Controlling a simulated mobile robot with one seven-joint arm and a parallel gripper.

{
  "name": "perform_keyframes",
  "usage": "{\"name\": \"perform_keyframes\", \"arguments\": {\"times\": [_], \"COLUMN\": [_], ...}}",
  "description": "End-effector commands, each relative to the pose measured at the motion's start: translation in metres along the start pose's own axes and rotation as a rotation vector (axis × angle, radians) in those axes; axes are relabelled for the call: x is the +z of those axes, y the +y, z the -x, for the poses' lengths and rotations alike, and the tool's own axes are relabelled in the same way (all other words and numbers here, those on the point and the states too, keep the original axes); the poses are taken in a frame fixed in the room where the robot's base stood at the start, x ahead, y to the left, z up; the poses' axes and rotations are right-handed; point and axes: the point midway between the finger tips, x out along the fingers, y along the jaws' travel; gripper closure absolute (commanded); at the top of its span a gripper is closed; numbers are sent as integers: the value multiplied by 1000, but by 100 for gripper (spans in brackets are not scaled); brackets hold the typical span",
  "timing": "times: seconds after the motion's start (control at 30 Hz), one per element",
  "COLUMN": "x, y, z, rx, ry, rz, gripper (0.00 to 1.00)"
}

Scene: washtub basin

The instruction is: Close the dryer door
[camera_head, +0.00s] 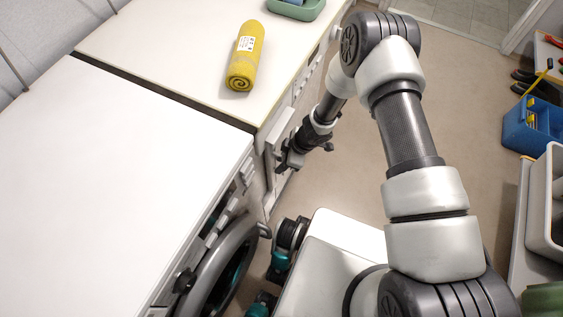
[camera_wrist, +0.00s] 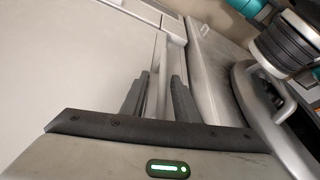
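A round, grey-rimmed appliance door (camera_head: 228,262) shows at the front of the near white machine, with a small handle at its right. It also shows at the right of the wrist view (camera_wrist: 243,92). How far it stands open is unclear. A pale flat panel (camera_head: 277,137) is by the front of the far machine, beside my gripper (camera_head: 290,157). In the wrist view, a large pale panel (camera_wrist: 75,60) fills the left. My gripper's dark fingers (camera_wrist: 158,95) are apart, with a pale edge strip between them; contact is unclear.
The near white top (camera_head: 100,180) is bare. A rolled yellow towel (camera_head: 243,58) and a green tray (camera_head: 296,8) lie on the far cream top (camera_head: 170,45). A blue toolbox (camera_head: 533,125) stands at the right. Tan floor (camera_head: 345,180) is clear beside the machines.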

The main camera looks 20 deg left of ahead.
Motion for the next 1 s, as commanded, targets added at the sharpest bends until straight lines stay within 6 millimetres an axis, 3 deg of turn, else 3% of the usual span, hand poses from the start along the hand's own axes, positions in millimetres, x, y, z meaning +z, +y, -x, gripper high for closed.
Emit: {"name": "perform_keyframes", "arguments": {"times": [0.17, 0.27, 0.7, 1.0], "x": [0, 0, -2, -1], "y": [0, 0, 1, 1], "z": [6, 21, 126, 169], "rx": [0, 1, 2, 1], "ry": [-1, -1, -1, 0], "rz": [0, 1, 1, 1], "gripper": [72, 72, 72, 72]}}
